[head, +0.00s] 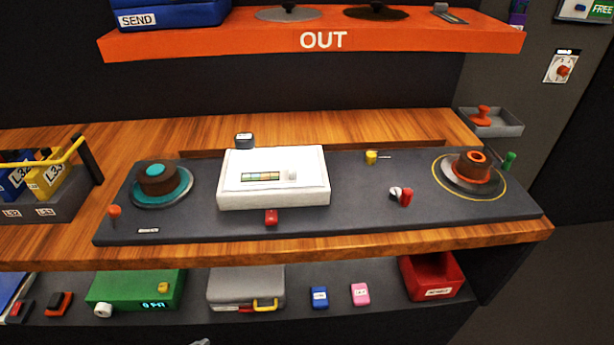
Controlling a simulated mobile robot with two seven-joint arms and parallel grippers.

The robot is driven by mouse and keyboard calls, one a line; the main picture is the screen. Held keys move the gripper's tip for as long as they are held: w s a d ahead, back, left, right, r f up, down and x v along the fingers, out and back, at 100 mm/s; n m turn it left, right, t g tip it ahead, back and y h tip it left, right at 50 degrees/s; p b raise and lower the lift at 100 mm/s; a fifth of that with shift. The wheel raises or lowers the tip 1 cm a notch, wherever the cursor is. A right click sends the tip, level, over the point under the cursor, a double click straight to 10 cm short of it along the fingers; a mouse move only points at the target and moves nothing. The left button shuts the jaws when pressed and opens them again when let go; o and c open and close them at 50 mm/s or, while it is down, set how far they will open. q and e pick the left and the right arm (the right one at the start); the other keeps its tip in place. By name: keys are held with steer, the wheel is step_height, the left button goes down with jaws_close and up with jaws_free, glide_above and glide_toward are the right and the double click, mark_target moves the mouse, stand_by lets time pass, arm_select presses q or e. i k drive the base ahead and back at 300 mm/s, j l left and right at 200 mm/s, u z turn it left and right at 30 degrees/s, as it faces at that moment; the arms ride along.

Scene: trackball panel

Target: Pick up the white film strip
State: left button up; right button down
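A small strip with several green, yellow and brownish cells in a pale border (262,177) lies on top of the white box (274,201), left of the middle of the panel. It looks like a film strip; too small to tell whether its border is white. A small white knob-like piece (291,175) is at its right end; I cannot tell whether it is part of the strip. Neither gripper can be made out. Only a grey sliver shows at the bottom edge, and I cannot tell what it is.
The white box stands on a dark panel (345,217) on the wooden counter. A teal-brown dial (158,181) is left, an orange dial (471,174) right, a red piece (271,217) in front. The orange OUT shelf (420,40) overhangs behind. A lower shelf holds several items.

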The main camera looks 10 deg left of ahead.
mark_target(289, 175)
steer(key=k+j+u, duration=0.1)
steer(key=u, duration=0.3)
steer(key=j+u, duration=0.15)
steer(key=u, duration=0.3)
steer(key=k+j+u, duration=0.2)
steer(key=j, duration=0.2)
steer(key=j+u, duration=0.2)
steer(key=j, duration=0.15)
steer(key=j+u, duration=0.25)
steer(key=j, duration=1.8)
steer(key=k, duration=0.05)
